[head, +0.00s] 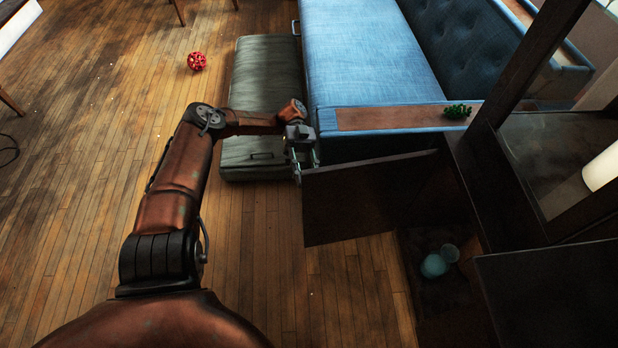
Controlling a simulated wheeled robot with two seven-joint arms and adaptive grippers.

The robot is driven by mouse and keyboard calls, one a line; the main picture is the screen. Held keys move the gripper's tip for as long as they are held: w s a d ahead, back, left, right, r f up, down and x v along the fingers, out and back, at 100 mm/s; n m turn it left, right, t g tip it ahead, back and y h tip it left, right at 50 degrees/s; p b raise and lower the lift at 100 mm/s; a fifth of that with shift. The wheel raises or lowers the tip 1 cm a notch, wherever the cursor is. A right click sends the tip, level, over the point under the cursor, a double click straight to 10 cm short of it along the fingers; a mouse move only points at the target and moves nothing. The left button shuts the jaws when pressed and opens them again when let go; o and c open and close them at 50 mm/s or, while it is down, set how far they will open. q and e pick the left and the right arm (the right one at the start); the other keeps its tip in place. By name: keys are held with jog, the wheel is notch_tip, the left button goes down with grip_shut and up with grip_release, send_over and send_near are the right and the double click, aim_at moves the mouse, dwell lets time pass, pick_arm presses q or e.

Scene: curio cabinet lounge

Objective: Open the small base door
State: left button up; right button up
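The small base door (365,198) is a dark wooden panel at the bottom of the dark cabinet (510,210) on the right. It stands swung out from the cabinet, over the floor. The cabinet's lower compartment shows behind it, with rounded pale teal items (435,265) inside. My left gripper (303,165) is at the door's free outer edge, near its top corner. Its fingers point down at that edge; whether they grip it or only touch it is too small to tell. My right gripper is not in view.
A blue sofa (365,50) with a wooden arm strip stands behind the door, with a small green object (457,111) on the strip. A red ball (197,61) lies on the wooden floor. The left floor is mostly clear.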

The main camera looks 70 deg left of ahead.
pick_arm(q)
jog(key=shift+o, duration=1.3)
jog(key=shift+r, duration=0.1)
notch_tip(320, 180, up, 10)
jog(key=shift+f, duration=0.1)
